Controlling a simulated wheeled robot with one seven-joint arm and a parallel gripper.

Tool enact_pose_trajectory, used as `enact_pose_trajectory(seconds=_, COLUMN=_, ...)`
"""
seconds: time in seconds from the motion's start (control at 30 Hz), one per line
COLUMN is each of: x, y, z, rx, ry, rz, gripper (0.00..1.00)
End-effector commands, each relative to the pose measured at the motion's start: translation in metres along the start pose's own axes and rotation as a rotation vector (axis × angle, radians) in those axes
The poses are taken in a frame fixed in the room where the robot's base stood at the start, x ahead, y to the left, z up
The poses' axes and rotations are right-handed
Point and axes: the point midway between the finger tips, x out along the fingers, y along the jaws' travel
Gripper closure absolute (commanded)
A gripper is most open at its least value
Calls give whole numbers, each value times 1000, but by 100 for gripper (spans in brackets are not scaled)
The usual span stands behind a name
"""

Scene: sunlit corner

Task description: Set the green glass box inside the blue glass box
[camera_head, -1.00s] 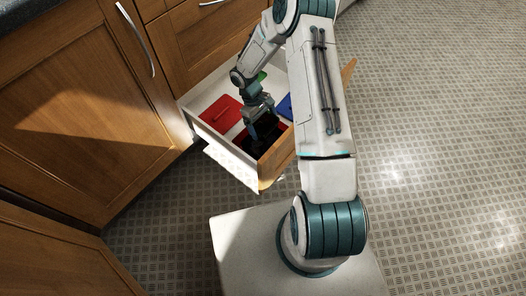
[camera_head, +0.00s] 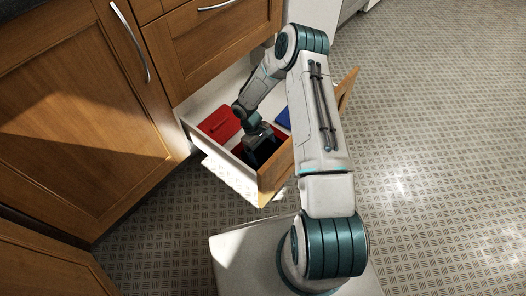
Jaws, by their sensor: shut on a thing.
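A blue piece (camera_head: 283,117), which may be the blue glass box, shows in the open drawer, partly hidden by my arm. I see no green glass box; my arm covers part of the drawer. My gripper (camera_head: 260,152) points down into the front of the drawer, low over a dark thing (camera_head: 267,154). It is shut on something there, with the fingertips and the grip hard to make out.
The wooden drawer (camera_head: 276,178) stands open with white inner walls. A red flat box or lid (camera_head: 219,125) lies at its left, and more red (camera_head: 284,136) shows beside my gripper. Wooden cabinets (camera_head: 75,130) flank it on the left. The tiled floor (camera_head: 430,150) at right is clear.

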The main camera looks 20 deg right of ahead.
Motion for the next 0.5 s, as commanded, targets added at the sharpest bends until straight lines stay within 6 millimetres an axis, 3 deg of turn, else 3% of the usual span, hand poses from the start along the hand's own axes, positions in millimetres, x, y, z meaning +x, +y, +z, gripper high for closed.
enact_pose_trajectory(seconds=0.3, x=5, y=0, z=-2, rx=0, ry=0, rz=1, gripper=44)
enact_pose_trajectory(seconds=0.33, x=5, y=0, z=-2, rx=0, ry=0, rz=1, gripper=7)
enact_pose_trajectory(seconds=0.37, x=4, y=0, z=-2, rx=0, ry=1, rz=1, gripper=0)
enact_pose_trajectory(seconds=0.5, x=4, y=0, z=-2, rx=0, ry=0, rz=1, gripper=0)
